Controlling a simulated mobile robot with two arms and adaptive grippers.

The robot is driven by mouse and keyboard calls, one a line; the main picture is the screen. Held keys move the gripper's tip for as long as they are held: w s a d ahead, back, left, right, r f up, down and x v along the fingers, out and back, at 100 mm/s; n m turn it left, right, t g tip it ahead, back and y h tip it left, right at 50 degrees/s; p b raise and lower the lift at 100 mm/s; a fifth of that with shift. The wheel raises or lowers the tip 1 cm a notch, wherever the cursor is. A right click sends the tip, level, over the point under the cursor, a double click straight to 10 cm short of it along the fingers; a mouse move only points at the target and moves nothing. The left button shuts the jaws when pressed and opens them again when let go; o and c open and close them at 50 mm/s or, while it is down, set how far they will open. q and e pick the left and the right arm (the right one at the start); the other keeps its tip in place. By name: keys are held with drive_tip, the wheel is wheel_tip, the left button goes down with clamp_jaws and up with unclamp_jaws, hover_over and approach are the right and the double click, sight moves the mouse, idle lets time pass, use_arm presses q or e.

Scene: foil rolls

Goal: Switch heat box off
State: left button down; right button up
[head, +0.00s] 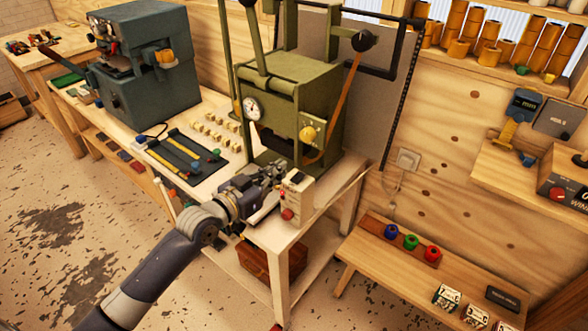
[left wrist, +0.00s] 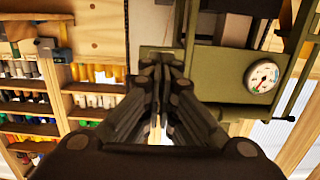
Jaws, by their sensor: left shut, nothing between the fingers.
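A small cream box (head: 297,195), which looks like the heat box, sits at the front corner of the press table. It has a dark switch on top, a small red light on its side and a red knob low on its front. My left gripper (head: 278,171) is shut and empty, just left of the box's top; I cannot tell whether it touches. In the left wrist view the shut fingers (left wrist: 157,75) point toward the green press and hide what lies right before them. The box cannot be made out there. My right gripper is not in view.
The green press (head: 290,95) with a gauge (head: 252,108) and an orange strap stands behind the box. A grey-green machine (head: 145,65) and small yellowish blocks share the table (head: 270,228). A low bench (head: 390,268) with coloured spools is at right.

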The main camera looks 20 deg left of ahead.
use_arm(q)
drive_tip(key=p, duration=0.1)
hover_over(295, 180)
drive_tip(key=shift+s+a+f, duration=0.2)
drive_tip(key=shift+s, duration=0.25)
drive_tip(key=f, duration=0.3)
drive_tip(key=shift+w+d+f, duration=0.1)
drive_tip(key=shift+w+f, duration=0.05)
drive_tip(key=shift+w, duration=0.2)
drive_tip(key=shift+f, duration=0.5)
drive_tip(key=shift+w, duration=0.1)
